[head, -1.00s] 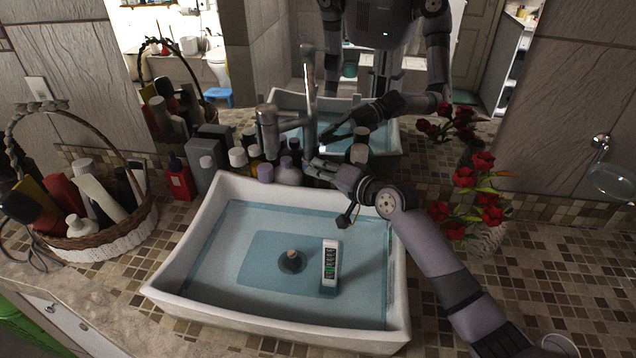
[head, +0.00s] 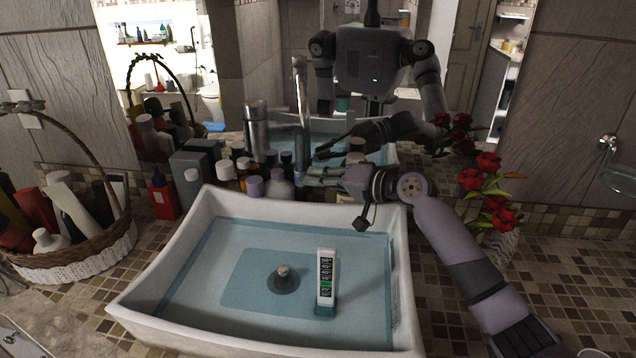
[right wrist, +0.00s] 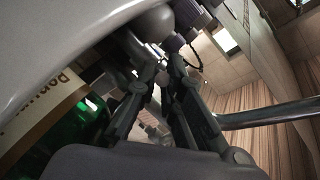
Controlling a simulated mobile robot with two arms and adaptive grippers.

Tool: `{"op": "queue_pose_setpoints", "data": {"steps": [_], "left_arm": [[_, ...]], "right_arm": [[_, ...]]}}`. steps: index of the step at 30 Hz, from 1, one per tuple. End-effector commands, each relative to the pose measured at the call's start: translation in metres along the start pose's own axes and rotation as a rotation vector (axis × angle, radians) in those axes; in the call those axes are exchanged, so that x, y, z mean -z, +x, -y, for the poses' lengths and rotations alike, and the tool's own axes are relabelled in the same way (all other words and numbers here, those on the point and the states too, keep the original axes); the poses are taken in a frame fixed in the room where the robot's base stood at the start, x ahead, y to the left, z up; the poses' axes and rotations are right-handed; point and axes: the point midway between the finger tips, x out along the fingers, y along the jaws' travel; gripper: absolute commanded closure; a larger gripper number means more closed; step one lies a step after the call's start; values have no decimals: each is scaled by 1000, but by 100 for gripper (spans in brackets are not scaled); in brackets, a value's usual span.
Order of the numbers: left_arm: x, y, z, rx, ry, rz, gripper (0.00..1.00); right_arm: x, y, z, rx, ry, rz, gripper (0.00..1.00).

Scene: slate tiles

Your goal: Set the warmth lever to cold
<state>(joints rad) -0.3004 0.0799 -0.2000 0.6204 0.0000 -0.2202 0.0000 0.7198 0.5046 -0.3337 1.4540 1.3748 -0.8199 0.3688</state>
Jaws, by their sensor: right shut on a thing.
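The metal faucet (head: 256,128) stands behind the white basin, with a tall upright part (head: 301,100) beside it. My right gripper (head: 312,177) reaches in from the right, low at the upright part, behind the basin's back rim. In the right wrist view its fingers (right wrist: 160,68) converge and are shut. They hold the warmth lever, which is mostly hidden by the fingers; its exact angle cannot be told. A white thermometer card (head: 326,258) with a green mark low on its scale stands in the basin water. My left gripper is not in view.
The basin (head: 210,205) holds bluish water and a dark drain plug (head: 283,278). Several bottles (head: 255,186) crowd the back rim. Red roses (head: 488,190) stand right of my arm. A basket (head: 95,245) of toiletries is at left. A mirror fills the back.

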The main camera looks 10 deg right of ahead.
Motion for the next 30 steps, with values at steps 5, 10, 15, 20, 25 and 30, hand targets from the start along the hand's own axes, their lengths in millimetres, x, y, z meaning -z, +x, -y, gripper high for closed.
{"op": "queue_pose_setpoints", "data": {"steps": [5, 10, 15, 20, 25, 30], "left_arm": [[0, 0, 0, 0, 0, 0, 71], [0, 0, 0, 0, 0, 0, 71], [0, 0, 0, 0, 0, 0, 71], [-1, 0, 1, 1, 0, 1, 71], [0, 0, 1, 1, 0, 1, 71], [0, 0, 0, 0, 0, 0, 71]], "right_arm": [[0, 0, -1, -1, 1, 0, 85], [0, 0, 0, 0, 1, 0, 74], [0, 0, 0, 0, 1, -1, 71], [0, 0, 1, 1, 0, -1, 71], [10, -4, 16, 3, -3, -3, 71], [29, -12, 46, 8, -5, -7, 71]]}}
